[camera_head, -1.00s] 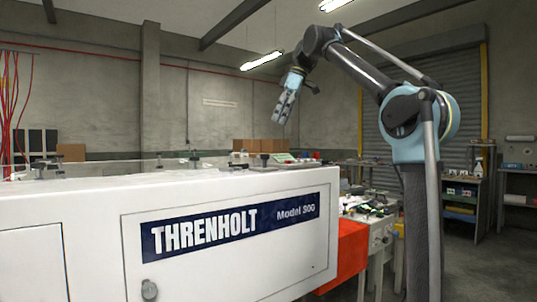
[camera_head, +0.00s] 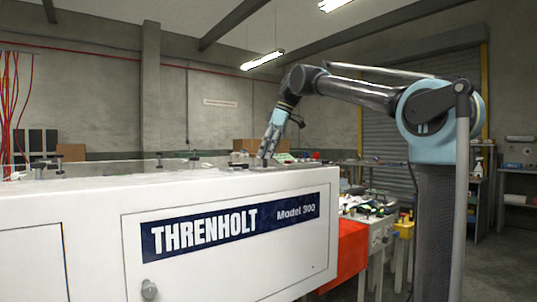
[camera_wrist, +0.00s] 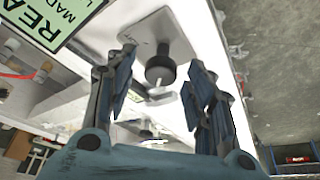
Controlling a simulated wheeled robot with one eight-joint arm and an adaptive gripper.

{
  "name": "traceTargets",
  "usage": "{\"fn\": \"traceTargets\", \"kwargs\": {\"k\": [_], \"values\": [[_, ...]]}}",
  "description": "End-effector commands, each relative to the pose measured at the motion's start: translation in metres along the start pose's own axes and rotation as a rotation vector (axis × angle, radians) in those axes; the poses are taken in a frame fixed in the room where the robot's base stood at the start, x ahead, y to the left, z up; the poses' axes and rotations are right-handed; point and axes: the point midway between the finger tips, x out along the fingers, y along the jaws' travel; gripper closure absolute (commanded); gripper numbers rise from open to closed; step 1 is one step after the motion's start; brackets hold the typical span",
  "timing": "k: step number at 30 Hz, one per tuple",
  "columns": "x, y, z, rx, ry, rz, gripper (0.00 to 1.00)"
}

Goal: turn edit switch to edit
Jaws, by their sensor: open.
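A black round knob (camera_wrist: 160,66) stands on a pale grey plate (camera_wrist: 150,32) in the wrist view. It may be the edit switch, but I can read no label on it, and its turned position is unclear. My gripper (camera_wrist: 162,75) is open, with one finger on each side of the knob in the picture. I see no contact, and the gap in depth cannot be judged. In the head view my gripper (camera_head: 266,153) points down, low over the far top edge of the white Threnholt machine (camera_head: 80,190). The knob cannot be made out there.
A green sign (camera_wrist: 45,22) with black letters lies beside the plate. Several small fittings, such as one at the left (camera_head: 40,168), stand on the machine top. A workbench (camera_head: 380,225) with loose items stands behind right. Cardboard boxes (camera_head: 246,145) are at the back.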

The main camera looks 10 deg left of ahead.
Motion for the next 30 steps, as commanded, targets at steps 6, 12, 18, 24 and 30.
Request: {"fn": "traceTargets", "kwargs": {"k": [6,12,18,24,30], "values": [[0.0021,0.0,0.0001,0.0,0.0,0.0,0.51],[0.0019,0.0,0.0001,0.0,0.0,0.0,0.74],[0.0005,-0.0004,0.0031,0.001,0.0,0.001,0.95],[0.0017,0.0001,0.0006,0.014,-0.001,0.007,0.95],[0.0017,-0.0007,0.0006,0.081,-0.001,0.035,0.95]]}}
